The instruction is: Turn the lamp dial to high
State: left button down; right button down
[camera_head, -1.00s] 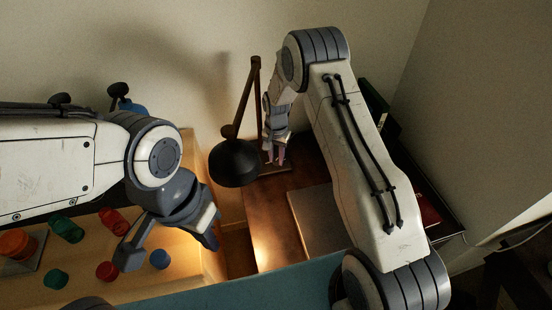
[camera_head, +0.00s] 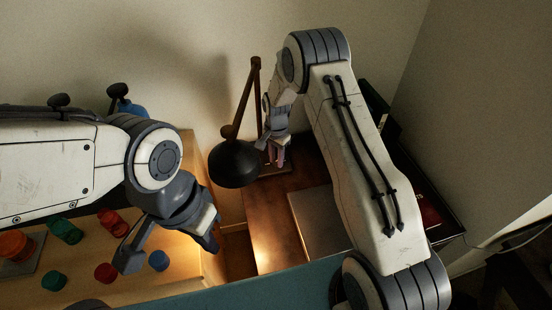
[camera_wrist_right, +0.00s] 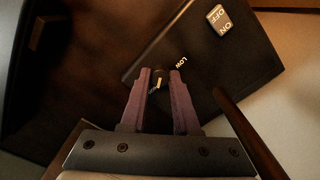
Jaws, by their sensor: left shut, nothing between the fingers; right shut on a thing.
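The desk lamp (camera_head: 235,165) has a dark round shade on a brown jointed arm. It is lit and throws warm light on the desk below. In the right wrist view its black base (camera_wrist_right: 200,60) carries an ON/OFF switch (camera_wrist_right: 220,18) and the word LOW. The small dark dial (camera_wrist_right: 158,78), with a pale mark, sits between the purple fingertips of my right gripper (camera_head: 277,157), which is shut on it. The fingers partly hide the dial. My left gripper (camera_head: 210,242) is shut and empty above the light wooden surface at left.
Red, green, blue and orange round pieces lie on the light wooden surface (camera_head: 130,285) below my left arm. A flat grey item (camera_head: 310,220) lies on the brown desk (camera_head: 265,205). The lamp's shade and arm stand close to the left of my right gripper.

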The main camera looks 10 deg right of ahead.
aim_at(276, 161)
jog(key=c, duration=0.7)
grip_release()
jog(key=shift+o, duration=0.2)
notch_tip(276, 161, up, 11)
jog(key=b, duration=0.1)
jog(key=shift+f, duration=0.2)
